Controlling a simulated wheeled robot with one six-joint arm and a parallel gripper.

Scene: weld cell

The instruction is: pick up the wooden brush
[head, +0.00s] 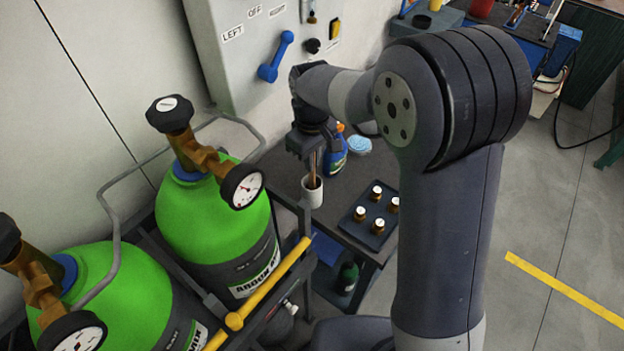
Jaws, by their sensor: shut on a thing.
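The wooden brush (312,169) stands upright with its lower end inside a white cup (312,192) on the dark table. My gripper (309,155) points down above the cup and is shut on the upper part of the brush's handle. The brush's bristles are not clearly visible, and its top is hidden by the gripper.
A blue spray bottle (336,155) and a light blue round item (359,145) are close behind the cup. Green gas cylinders (225,215) with gauges stand at left. A wall panel (243,70) with a blue lever (275,57) is behind.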

